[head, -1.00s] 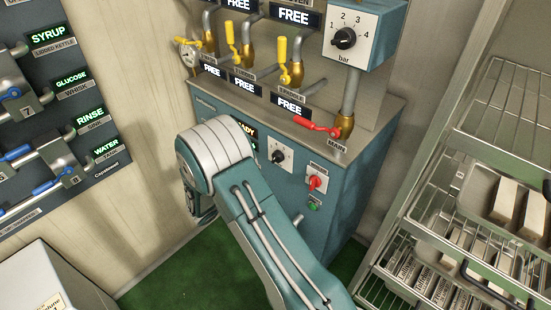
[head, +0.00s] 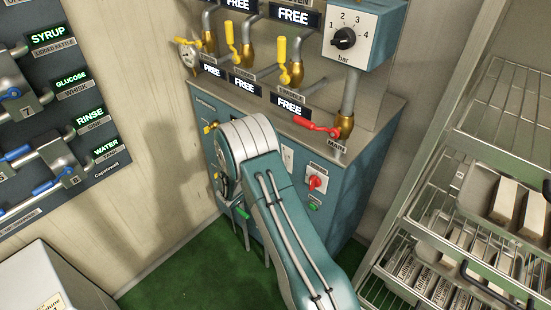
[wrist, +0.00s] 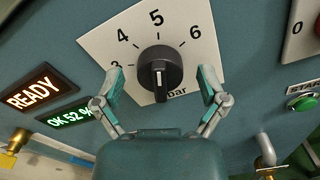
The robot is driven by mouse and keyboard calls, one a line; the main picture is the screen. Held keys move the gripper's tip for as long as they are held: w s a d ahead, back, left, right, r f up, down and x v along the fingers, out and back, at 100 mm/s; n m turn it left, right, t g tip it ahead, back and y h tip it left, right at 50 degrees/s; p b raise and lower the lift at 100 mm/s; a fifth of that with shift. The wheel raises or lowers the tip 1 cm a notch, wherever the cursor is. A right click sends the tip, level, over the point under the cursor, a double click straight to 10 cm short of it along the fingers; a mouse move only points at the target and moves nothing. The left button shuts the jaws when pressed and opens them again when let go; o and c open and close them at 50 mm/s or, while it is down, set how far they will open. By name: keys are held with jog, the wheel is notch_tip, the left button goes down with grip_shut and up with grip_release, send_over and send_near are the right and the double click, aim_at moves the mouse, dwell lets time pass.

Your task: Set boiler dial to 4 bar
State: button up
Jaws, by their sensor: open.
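In the wrist view, the boiler dial (wrist: 160,68) is a round black knob on a white plate (wrist: 197,40) marked 3, 4, 5, 6 and "bar". A pale line runs along the knob's ridge toward its lower edge; I cannot tell for sure which mark it points to. My gripper (wrist: 162,84) is open, with one finger to the left of the knob and one to the right, apart from it. In the head view my arm covers this dial and the gripper; only a strip of the white plate (head: 287,156) shows.
A READY display (wrist: 34,88) and a green "OK 52 %" display (wrist: 70,115) are left of the dial. A green button (wrist: 302,102) is at right. Another bar dial (head: 344,38), marked 1 to 4, sits above. A red-handled valve (head: 316,126) and wire rack (head: 500,110) are nearby.

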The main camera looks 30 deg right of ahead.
jog(key=shift+d, duration=0.15)
jog(key=c, duration=1.1)
jog(key=shift+w+r+n, duration=0.1)
jog(key=shift+n, duration=0.2)
jog(key=n, duration=0.4)
jog(key=shift+w+r+n, duration=0.1)
jog(key=shift+w+n, duration=0.05)
jog(key=shift+n, duration=1.85)
